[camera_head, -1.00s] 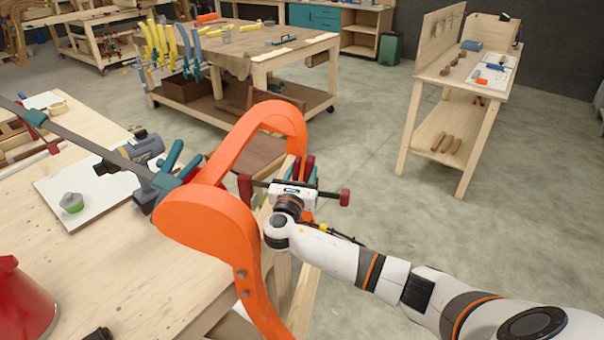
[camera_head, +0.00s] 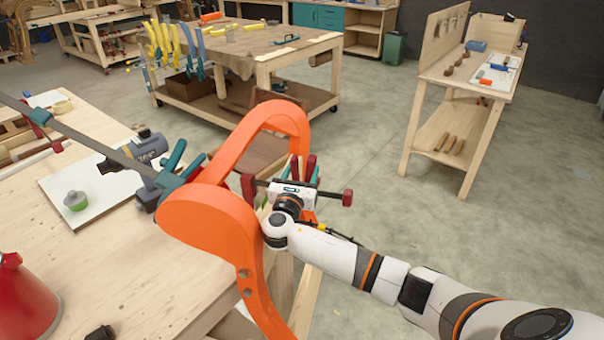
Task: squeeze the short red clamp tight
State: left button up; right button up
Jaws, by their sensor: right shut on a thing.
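The short red clamp (camera_head: 347,197) sits at the far side of the orange chair form (camera_head: 205,222). Its dark red parts show on both sides of my right gripper (camera_head: 298,172). My right arm comes in from the lower right, and the white gripper body is at the clamp, shut on it. The fingertips and most of the clamp's bar are hidden behind the gripper body and the form. A teal-jawed long clamp (camera_head: 170,180) reaches the form from the left. My left gripper is not in view.
The wooden workbench (camera_head: 140,275) at left holds a drill (camera_head: 133,152), a green-grey pot (camera_head: 76,200) and a red object (camera_head: 22,300). A cart with several clamps (camera_head: 240,50) stands behind. A shelf unit (camera_head: 455,95) is at right. Floor between is clear.

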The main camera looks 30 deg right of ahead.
jog(key=shift+f, duration=0.15)
grip_shut()
